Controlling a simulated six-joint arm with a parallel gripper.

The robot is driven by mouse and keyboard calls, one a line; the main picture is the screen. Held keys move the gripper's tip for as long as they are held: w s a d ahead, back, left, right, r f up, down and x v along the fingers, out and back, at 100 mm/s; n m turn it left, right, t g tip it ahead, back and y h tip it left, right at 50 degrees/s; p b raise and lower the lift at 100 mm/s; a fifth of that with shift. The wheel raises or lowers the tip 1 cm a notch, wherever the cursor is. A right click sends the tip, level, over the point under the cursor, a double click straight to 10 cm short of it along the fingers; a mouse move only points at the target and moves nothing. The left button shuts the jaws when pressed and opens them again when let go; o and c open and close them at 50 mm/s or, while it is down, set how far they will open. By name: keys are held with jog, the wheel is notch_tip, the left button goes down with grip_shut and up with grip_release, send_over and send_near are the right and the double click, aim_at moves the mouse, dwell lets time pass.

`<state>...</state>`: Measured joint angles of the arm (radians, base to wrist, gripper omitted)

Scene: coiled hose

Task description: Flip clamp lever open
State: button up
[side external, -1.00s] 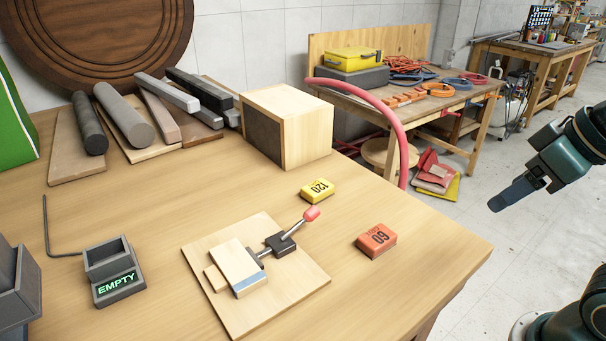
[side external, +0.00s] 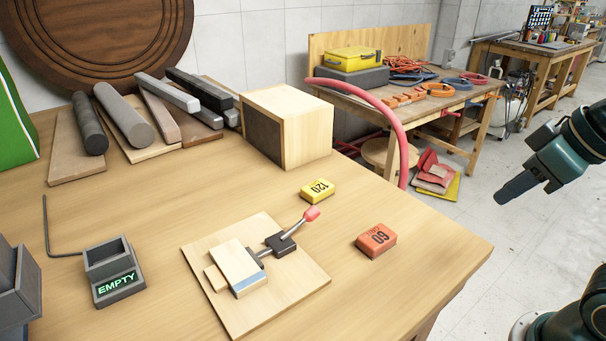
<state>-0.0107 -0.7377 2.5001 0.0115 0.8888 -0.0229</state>
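The clamp lever (side external: 294,228) is a metal bar with a red tip (side external: 311,213). It slants up to the right from a dark clamp body (side external: 280,244). The clamp is on a pale wooden board (side external: 285,297) and reaches toward a wooden block (side external: 235,265) with a blue-grey strip at its front. My gripper (side external: 505,195) is at the far right, beyond the table's right edge and well apart from the lever. Its fingers point down to the left, and I cannot tell whether they are apart. Nothing shows between them.
An orange block marked 60 (side external: 376,239) and a yellow block marked 120 (side external: 318,191) lie near the lever. A grey holder marked EMPTY (side external: 113,272) stands left. A large wooden box (side external: 287,125) stands behind. The table's right part is clear.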

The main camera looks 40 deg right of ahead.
jog(key=shift+w+f+n, duration=0.15)
jog(key=shift+w+n, duration=0.1)
jog(key=shift+n, duration=0.05)
grip_shut()
jog(key=w+a+f+n+t+h, duration=0.1)
jog(key=w+f+n, duration=0.3)
jog(key=n, duration=0.4)
jog(key=w+a+f+n+t+h, duration=0.1)
jog(key=w+a+f+n+h, duration=0.1)
jog(key=w+n, duration=0.4)
jog(key=w+a+f+n+t+h, duration=0.1)
jog(key=w+a+f+n, duration=0.3)
jog(key=n, duration=0.7)
jog(key=shift+w+a+f+n, duration=0.25)
jog(key=shift+w+f+n, duration=0.15)
jog(key=shift+w+f, duration=0.4)
jog(key=a+n+t, duration=0.1)
jog(key=a+n, duration=0.1)
jog(key=n, duration=0.1)
jog(key=w+a+f+n+t, duration=0.1)
jog(key=a+n, duration=0.1)
jog(key=n, duration=0.2)
jog(key=a+f+n+t+y, duration=0.1)
jog(key=a+n, duration=0.1)
jog(key=n, duration=0.1)
jog(key=shift+w+a, duration=0.15)
jog(key=shift+a, duration=0.25)
jog(key=shift+a+f+n+t, duration=0.15)
jog(key=shift+a+n+t, duration=0.45)
jog(key=shift+n, duration=0.5)
